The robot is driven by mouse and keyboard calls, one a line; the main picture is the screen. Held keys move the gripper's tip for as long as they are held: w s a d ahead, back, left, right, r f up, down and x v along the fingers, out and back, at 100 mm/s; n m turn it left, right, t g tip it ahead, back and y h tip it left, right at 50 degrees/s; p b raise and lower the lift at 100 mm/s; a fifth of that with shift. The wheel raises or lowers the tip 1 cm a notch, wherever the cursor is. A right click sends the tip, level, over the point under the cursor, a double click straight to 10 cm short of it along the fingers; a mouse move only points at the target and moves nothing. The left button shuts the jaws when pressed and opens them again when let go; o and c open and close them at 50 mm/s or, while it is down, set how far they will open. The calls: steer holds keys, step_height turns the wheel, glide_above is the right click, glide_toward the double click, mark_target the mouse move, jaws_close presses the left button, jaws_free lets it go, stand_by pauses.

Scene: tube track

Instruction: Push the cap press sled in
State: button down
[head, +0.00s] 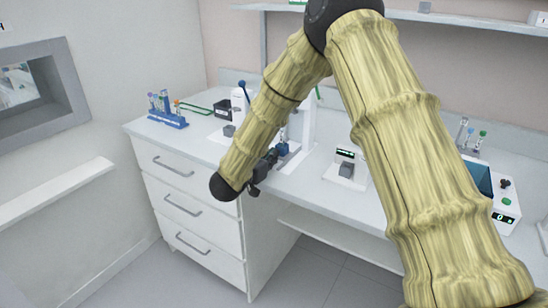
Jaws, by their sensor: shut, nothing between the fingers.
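My gripper (268,163) is small and dark in the head view, low over the front part of the bench. It appears shut and empty, with its tips close to a small blue part (283,148). A white upright device (309,122) stands just behind the blue part and is probably the cap press. The blue part seems to sit at the front of this device, perhaps on the sled. My arm hides much of the device's left side. I cannot tell whether my fingers touch the sled or how far in it is.
The white bench (140,128) has drawers on its left. A blue rack with tubes (168,118) stands at the back left. A small device with a display (347,164) is right of the press. A screened device (503,205) is at the far right. A shelf (450,20) hangs above.

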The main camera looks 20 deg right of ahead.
steer(key=shift+x, duration=0.8)
steer(key=shift+w+d+r, duration=0.15)
steer(key=shift+d+r, duration=0.05)
steer(key=shift+r, duration=0.05)
